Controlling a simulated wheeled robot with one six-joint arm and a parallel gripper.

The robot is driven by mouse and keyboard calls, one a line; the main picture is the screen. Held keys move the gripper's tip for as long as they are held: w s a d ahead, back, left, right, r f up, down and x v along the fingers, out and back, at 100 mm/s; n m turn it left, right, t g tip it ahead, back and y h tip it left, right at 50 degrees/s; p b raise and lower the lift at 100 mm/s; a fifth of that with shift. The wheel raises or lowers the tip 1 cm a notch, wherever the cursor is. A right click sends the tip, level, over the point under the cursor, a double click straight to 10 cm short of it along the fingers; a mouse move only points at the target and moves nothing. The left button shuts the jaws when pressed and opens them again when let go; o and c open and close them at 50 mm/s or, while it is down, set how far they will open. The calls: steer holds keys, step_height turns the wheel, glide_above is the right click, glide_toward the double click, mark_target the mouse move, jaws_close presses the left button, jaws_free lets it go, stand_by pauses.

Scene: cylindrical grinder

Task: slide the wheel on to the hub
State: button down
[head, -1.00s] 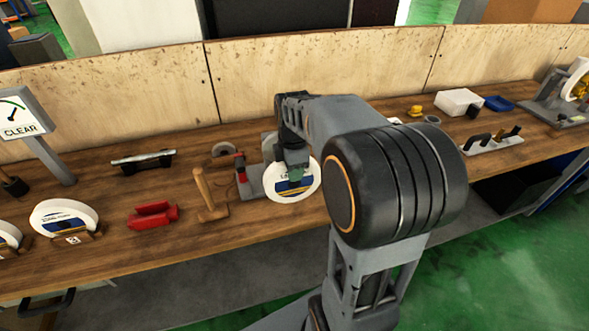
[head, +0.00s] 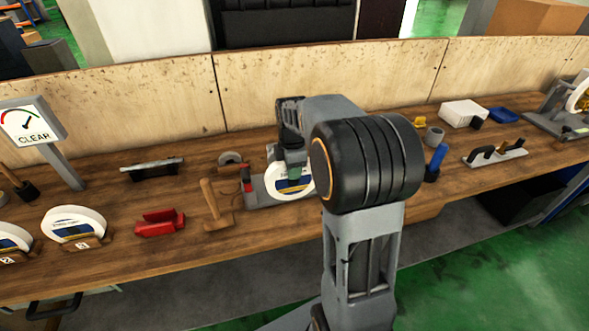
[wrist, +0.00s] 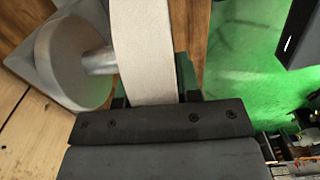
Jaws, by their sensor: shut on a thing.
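The white wheel (head: 280,190) with a blue and yellow label is gripped at its upper rim by my gripper (head: 293,172). In the wrist view the wheel (wrist: 146,50) is edge-on and upright between the jaws. The hub (wrist: 72,68), a grey round flange with a short silver spindle, is just left of it there. The spindle points at the wheel's face and its end is hidden at the wheel, so I cannot tell whether it has entered the bore. The flange and wheel are clearly apart. In the head view the wheel hides most of the hub.
A wooden mallet (head: 216,204) and a red tool (head: 160,222) lie left of the hub's stand. Another white wheel (head: 75,224) sits in a wooden cradle farther left. A blue object (head: 436,162) stands to the right. The wooden backboard (head: 330,88) runs behind.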

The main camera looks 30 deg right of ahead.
steer(key=shift+w+d+r+p, duration=0.15)
steer(key=shift+w+p, duration=0.2)
steer(key=shift+w, duration=0.6)
steer(key=shift+w+d+p, duration=0.2)
steer(key=shift+w+p, duration=0.35)
steer(key=shift+w, duration=0.45)
steer(key=shift+w+d+p, duration=0.2)
steer(key=shift+w+p, duration=0.3)
steer(key=shift+w, duration=0.5)
stand_by(0.7)
steer(key=c, duration=0.7)
jaws_free()
steer(key=shift+s+r, duration=0.1)
steer(key=shift+r, duration=0.05)
steer(key=shift+c, duration=0.2)
steer(key=shift+r, duration=0.45)
steer(key=r, duration=1.2)
steer(key=shift+s+r+b, duration=0.2)
steer(key=shift+r+b, duration=0.05)
steer(key=shift+b, duration=0.1)
